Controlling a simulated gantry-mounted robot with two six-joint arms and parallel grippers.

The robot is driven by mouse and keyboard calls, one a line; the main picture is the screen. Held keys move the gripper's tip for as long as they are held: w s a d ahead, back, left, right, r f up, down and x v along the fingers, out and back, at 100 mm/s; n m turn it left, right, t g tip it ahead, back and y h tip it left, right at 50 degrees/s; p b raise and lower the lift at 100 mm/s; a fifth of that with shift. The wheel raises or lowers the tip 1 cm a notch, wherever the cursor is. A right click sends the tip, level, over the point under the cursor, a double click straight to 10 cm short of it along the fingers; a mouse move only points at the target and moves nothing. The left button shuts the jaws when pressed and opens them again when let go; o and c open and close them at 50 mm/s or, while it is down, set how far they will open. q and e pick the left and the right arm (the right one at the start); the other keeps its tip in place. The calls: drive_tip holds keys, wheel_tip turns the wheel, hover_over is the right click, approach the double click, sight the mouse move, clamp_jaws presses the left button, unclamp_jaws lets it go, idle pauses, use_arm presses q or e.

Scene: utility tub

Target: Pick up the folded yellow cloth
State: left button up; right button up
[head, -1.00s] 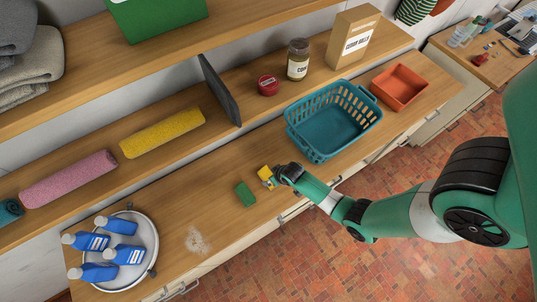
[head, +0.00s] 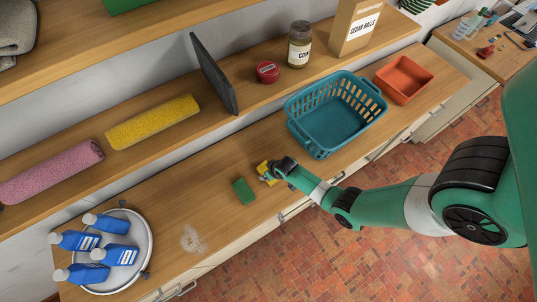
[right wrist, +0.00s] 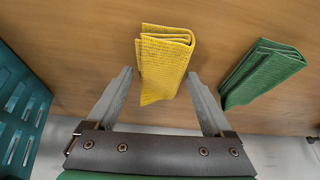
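The folded yellow cloth (head: 263,167) lies on the wooden counter near its front edge. In the right wrist view the cloth (right wrist: 165,62) sits between the two grey fingers. My right gripper (head: 270,173) is open, with one finger on each side of the cloth's near part; a gap shows at both sides. In the head view the gripper partly covers the cloth. A folded green cloth (head: 244,191) lies just left of it, outside the fingers in the right wrist view (right wrist: 264,72). My left gripper is not in view.
A teal basket (head: 330,144) stands close to the right of my gripper, with an orange tray (head: 403,79) beyond it. A round tray (head: 149,245) with blue bottles stands at the left. A pale spill (head: 193,240) marks the otherwise clear counter between.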

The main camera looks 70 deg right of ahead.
drive_tip(key=c, duration=1)
drive_tip(key=r+p, duration=0.2)
drive_tip(key=r, duration=0.1)
drive_tip(key=r+p, duration=0.1)
drive_tip(key=shift+s+a+r, duration=0.15)
drive_tip(key=shift+a+r, duration=0.15)
drive_tip(key=shift+r, duration=0.05)
drive_tip(key=a+r+p, duration=0.1)
drive_tip(key=s+a+r+p, duration=0.1)
drive_tip(key=r+p, duration=0.1)
drive_tip(key=a+r+p, duration=0.1)
drive_tip(key=p, duration=0.1)
drive_tip(key=shift+s+a+r, duration=0.1)
drive_tip(key=shift+s+r, duration=0.25)
drive_tip(key=shift+s, duration=0.05)
drive_tip(key=s+a+r+p, duration=0.1)
drive_tip(key=a, duration=0.2)
drive_tip(key=s+a+r+p, duration=0.1)
drive_tip(key=s+a+p, duration=0.1)
drive_tip(key=s+a+r+p, duration=0.1)
drive_tip(key=a+p, duration=0.1)
drive_tip(key=a, duration=0.1)
drive_tip(key=shift+s+a+r, duration=0.25)
drive_tip(key=shift+a+r, duration=0.05)
drive_tip(key=shift+a, duration=0.05)
